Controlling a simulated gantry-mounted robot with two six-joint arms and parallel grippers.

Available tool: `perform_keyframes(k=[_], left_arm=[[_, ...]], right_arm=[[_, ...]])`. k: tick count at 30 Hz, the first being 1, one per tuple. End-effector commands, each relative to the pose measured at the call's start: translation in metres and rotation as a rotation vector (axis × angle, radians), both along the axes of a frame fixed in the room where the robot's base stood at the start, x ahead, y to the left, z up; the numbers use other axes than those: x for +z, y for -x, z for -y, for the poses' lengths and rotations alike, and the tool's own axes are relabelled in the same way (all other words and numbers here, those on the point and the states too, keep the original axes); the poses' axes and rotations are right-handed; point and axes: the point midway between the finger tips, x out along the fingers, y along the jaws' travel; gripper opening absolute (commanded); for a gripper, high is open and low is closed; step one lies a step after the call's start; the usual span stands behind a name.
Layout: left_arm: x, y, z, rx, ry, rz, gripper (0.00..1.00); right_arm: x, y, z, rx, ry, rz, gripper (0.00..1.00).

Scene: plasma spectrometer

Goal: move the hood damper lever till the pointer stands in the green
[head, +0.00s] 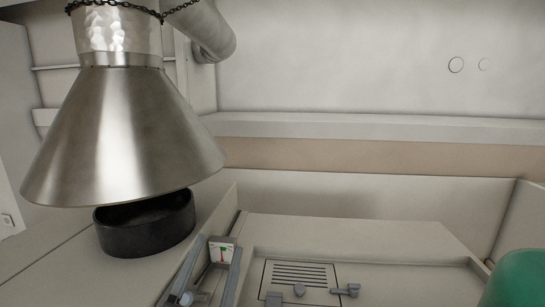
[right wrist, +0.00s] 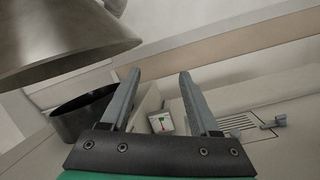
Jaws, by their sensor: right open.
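The damper gauge (head: 222,250) is a small white plate with a green patch and a thin dark-and-red pointer mark. It also shows in the right wrist view (right wrist: 153,124). The pointer is too small to read exactly against the green. A blue-grey knob (head: 187,298), which may be the damper lever, sits below the gauge at the bottom edge. My right gripper (head: 223,225) is open; its two grey fingers stand either side of the gauge in the picture. In the right wrist view the gripper (right wrist: 160,72) has nothing between its fingertips. My left gripper is not in view.
The metal hood (head: 125,140) hangs at the left above a black round vessel (head: 147,235). A slotted panel (head: 298,274) with a small handle (head: 346,290) lies to the right of the gauge. The back wall (head: 350,60) and the ledge surface (head: 370,232) are largely clear.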

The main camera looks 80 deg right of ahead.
Motion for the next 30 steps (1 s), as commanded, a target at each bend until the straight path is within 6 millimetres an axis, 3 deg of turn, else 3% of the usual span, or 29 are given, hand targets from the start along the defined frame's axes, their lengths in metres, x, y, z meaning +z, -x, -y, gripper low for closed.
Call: perform_keyframes(k=[11, 18, 24, 30], left_arm=[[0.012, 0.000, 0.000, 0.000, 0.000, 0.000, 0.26], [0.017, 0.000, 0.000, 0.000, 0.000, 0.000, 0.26], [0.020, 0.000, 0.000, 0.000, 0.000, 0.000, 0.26], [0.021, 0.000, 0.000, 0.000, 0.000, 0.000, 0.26]], right_arm=[[0.078, 0.043, 0.002, -0.159, 0.236, 0.024, 0.62], [0.126, 0.071, -0.012, -0.286, 0.416, -0.005, 0.62], [0.154, 0.087, -0.025, -0.375, 0.529, -0.040, 0.62], [0.164, 0.093, -0.032, -0.412, 0.574, -0.058, 0.62]])
